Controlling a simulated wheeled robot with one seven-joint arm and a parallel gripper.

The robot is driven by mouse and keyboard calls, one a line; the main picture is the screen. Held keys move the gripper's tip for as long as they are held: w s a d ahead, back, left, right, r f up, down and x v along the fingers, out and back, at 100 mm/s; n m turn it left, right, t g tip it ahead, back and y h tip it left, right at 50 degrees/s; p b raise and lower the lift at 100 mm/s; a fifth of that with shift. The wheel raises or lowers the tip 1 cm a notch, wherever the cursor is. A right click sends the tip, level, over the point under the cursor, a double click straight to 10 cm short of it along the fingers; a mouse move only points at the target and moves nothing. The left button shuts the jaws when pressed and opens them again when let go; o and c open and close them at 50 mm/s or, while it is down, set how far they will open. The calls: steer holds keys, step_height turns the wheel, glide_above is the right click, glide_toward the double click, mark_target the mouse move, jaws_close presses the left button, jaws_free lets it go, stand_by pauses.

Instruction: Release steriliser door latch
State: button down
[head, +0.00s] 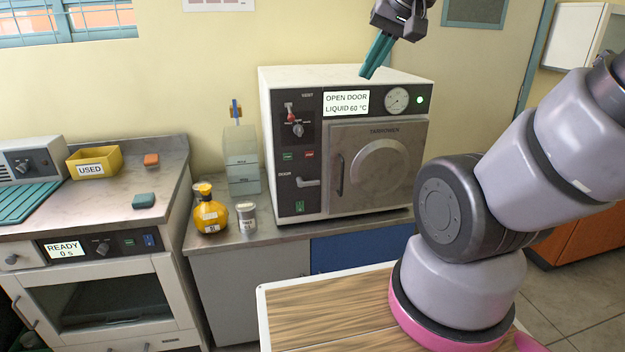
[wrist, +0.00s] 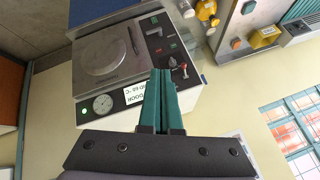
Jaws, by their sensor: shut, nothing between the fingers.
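The steriliser (head: 345,80) is a white box on the grey counter, with a dark control panel on its left and a closed metal door (head: 375,175). Its display (head: 346,103) reads "OPEN DOOR LIQUID 60 °C". The door latch (head: 308,183) is a small lever beside the word "DOOR", lying roughly level. In the wrist view the steriliser (wrist: 105,60) appears upside down, with the latch (wrist: 153,32) near the top. My gripper (head: 369,74) has teal fingers, shut and empty, in front of the steriliser's upper part and apart from the latch. The fingers also show in the wrist view (wrist: 160,75).
A yellow "USED" bin (head: 94,162) is farther left. A wooden-topped table (head: 320,310) lies in front.

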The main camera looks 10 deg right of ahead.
steer(key=w+a+f+n+t+h, duration=0.1)
steer(key=w+a+f+n, duration=0.1)
steer(key=w+f, duration=0.9)
steer(key=w+a+f+n+h, duration=0.1)
steer(key=w+f, duration=1)
steer(key=f, duration=0.4)
steer(key=shift+a+f+n+t, duration=0.2)
steer(key=shift+a+n+t, duration=0.2)
steer(key=shift+s+f+x, duration=0.3)
steer(key=shift+f+x, duration=0.05)
steer(key=shift+x, duration=1.8)
steer(key=shift+s+f+x, duration=0.3)
steer(key=shift+s+x, duration=0.05)
steer(key=shift+x, duration=1.75)
steer(key=shift+s+f+x, duration=0.3)
steer(key=shift+f+x, duration=0.05)
steer(key=shift+x, duration=1.8)
